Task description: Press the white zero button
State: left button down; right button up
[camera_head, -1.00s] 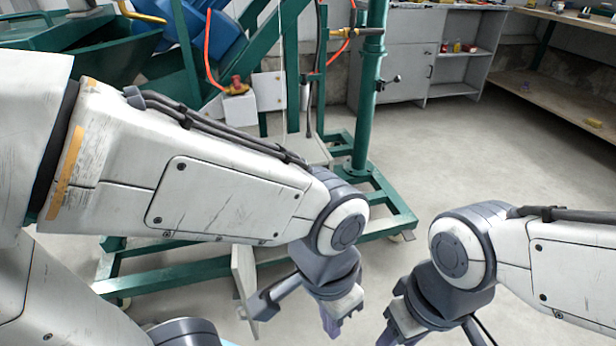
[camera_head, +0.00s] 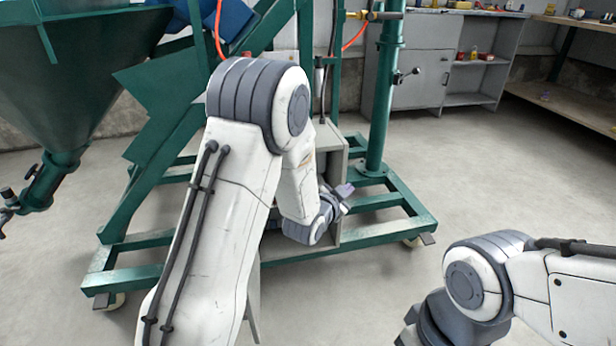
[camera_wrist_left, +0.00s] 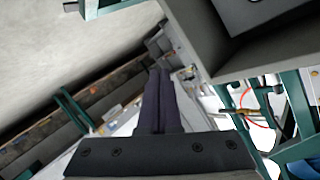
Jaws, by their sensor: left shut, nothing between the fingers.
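My left gripper (camera_head: 345,192) reaches down to the front of a grey box (camera_head: 330,148) on the green machine frame. In the left wrist view its two dark fingers (camera_wrist_left: 158,98) lie together, shut and empty. The grey box (camera_wrist_left: 240,55) fills the upper right there, beside the fingers. I cannot tell whether they touch it. I cannot make out the white zero button in either view. My left arm covers part of the machine and box in the head view. Only my right wrist shows at the lower right; its fingertips are outside the picture.
The green frame (camera_head: 390,205) stands on the floor around the box, with a green post (camera_head: 383,100) to its right. A green hopper (camera_head: 60,75) is at the left. A grey cabinet (camera_head: 418,72) stands at the back. The floor (camera_head: 500,160) at the right is clear.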

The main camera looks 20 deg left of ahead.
pick_arm(q)
jog(key=w+a+f+t+y+b, duration=0.1)
jog(key=a+f+t+b, duration=0.1)
jog(key=a, duration=0.7)
jog(key=f+t, duration=0.1)
jog(key=t, duration=0.1)
jog(key=shift+w+f+t, duration=0.15)
jog(key=shift+f+t, duration=0.05)
jog(key=shift+t, duration=0.1)
pick_arm(e)
notch_tip(320, 180, down, 4)
jog(key=shift+r, duration=0.1)
pick_arm(q)
jog(key=shift+w, duration=0.1)
jog(key=w+a+b, duration=0.1)
jog(key=w+a, duration=0.3)
jog(key=w, duration=0.3)
jog(key=shift+a, duration=0.4)
pick_arm(e)
jog(key=shift+f, duration=0.3)
pick_arm(q)
jog(key=shift+w+a, duration=0.1)
jog(key=shift+w, duration=0.05)
dwell(0.4)
jog(key=shift+w+a, duration=0.15)
jog(key=shift+w, duration=0.1)
pick_arm(e)
jog(key=shift+f, duration=0.1)
